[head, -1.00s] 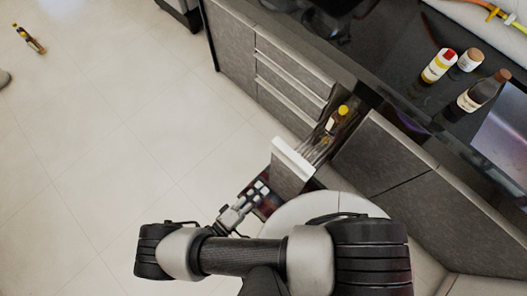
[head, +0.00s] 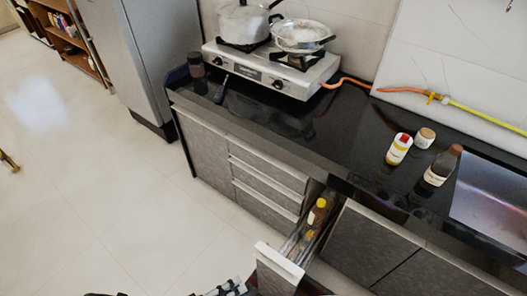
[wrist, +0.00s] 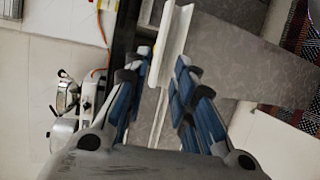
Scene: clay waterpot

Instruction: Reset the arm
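My gripper (wrist: 162,60) shows in the wrist view with its blue-padded fingers apart and nothing held between them. In the head view only a small part of my gripper (head: 226,289) shows at the bottom edge, beside the drawer. The narrow pull-out drawer (head: 278,262) stands open from the counter, and a yellow-capped bottle (head: 317,213) stands inside it. The drawer's pale front edge (wrist: 176,35) lies beyond the fingers in the wrist view; I cannot tell the exact gap. Most of my arm is out of the head view.
A gas stove (head: 272,72) with a pot (head: 243,22) and a pan (head: 302,36) stands on the black counter (head: 290,120). Several bottles and jars stand near the sink (head: 495,205). A fridge (head: 150,60) stands at the left. The floor (head: 80,190) is largely clear.

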